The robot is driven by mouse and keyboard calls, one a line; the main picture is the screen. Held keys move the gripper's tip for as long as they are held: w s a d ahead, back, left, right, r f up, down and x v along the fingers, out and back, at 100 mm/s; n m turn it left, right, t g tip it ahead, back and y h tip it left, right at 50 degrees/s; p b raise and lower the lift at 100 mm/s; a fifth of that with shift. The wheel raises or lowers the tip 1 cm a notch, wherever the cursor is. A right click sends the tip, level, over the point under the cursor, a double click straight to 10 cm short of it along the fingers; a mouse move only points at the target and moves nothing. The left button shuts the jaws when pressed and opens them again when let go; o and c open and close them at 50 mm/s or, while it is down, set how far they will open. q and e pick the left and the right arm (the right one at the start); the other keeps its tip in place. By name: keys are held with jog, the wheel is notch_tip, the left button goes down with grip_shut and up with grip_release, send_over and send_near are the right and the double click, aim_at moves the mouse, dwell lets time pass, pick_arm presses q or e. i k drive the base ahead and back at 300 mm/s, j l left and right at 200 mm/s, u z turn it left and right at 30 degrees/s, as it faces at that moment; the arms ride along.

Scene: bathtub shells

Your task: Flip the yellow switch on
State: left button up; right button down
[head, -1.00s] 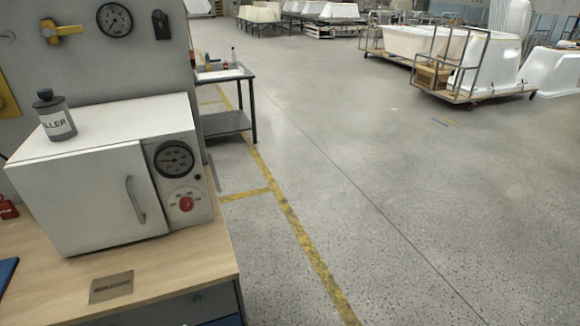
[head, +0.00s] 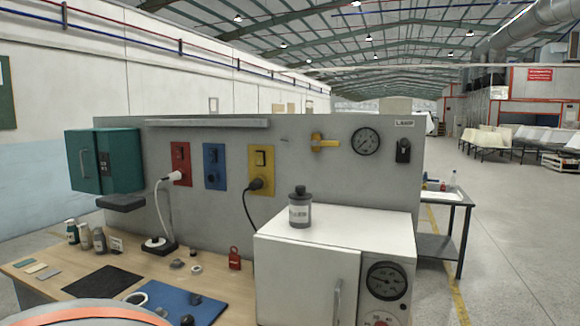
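The yellow switch plate (head: 261,169) is mounted on the grey back panel, right of a blue plate and a red plate. It has a small dark switch at its top and a black plug with a black cord at its lower part. The switch is too small to tell whether it is on or off. Neither of my grippers is in view.
A white oven-like box (head: 336,250) with a dark bottle (head: 300,208) on top stands below and right of the yellow plate. A lamp (head: 162,212), a blue mat (head: 178,302) and a red padlock (head: 234,257) are on the wooden bench. A teal cabinet (head: 104,160) hangs left.

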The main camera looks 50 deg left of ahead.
aim_at(259, 156)
jog(key=u, duration=1.85)
jog(key=j+z, duration=0.15)
